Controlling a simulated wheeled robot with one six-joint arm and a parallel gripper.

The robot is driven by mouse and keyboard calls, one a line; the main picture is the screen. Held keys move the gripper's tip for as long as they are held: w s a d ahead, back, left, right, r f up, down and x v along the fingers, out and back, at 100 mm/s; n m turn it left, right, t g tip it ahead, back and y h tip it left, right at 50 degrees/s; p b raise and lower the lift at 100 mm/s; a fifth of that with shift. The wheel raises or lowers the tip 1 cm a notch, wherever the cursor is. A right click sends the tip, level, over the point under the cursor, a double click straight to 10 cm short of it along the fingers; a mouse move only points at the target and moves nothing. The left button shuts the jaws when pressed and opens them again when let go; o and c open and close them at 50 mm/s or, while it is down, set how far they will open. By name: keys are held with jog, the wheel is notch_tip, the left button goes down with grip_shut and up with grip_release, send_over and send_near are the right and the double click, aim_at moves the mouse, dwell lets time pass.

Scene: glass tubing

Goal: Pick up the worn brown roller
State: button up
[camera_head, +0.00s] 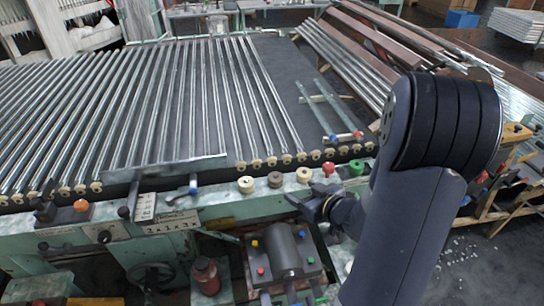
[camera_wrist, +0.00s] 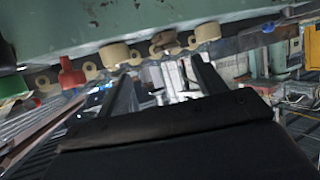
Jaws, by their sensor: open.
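The worn brown roller (camera_head: 275,179) sits on the pale green ledge at the front of the tube rack, between two cream-tan rollers. In the wrist view the brown roller (camera_wrist: 163,42) appears near the top middle, beyond the fingertips. My gripper (camera_head: 304,195) is open and empty, to the right of the brown roller and nearer the front, apart from it. In the wrist view my gripper (camera_wrist: 161,68) has its two dark fingers spread, with nothing between them.
A cream roller (camera_head: 245,185) stands left of the brown one, and a tan roller (camera_head: 303,175) right of it. A red roller (camera_head: 328,169) and a green roller (camera_head: 356,168) follow. Glass tubes (camera_head: 190,100) fill the rack behind. A dark motor (camera_head: 284,250) sits below the ledge.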

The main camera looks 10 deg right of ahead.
aim_at(279, 180)
jog(key=x, duration=0.5)
jog(key=shift+w+a+r, duration=0.15)
jog(key=shift+w+a, duration=0.15)
jog(key=shift+a, duration=0.05)
jog(key=shift+a+p+x, duration=0.15)
jog(key=shift+p+x, duration=0.15)
jog(key=shift+x, duration=1.05)
jog(key=shift+a+p+x, duration=0.15)
jog(key=shift+p+x, duration=0.15)
jog(key=shift+x, duration=1.05)
jog(key=shift+s, duration=0.15)
jog(key=c, duration=1.1)
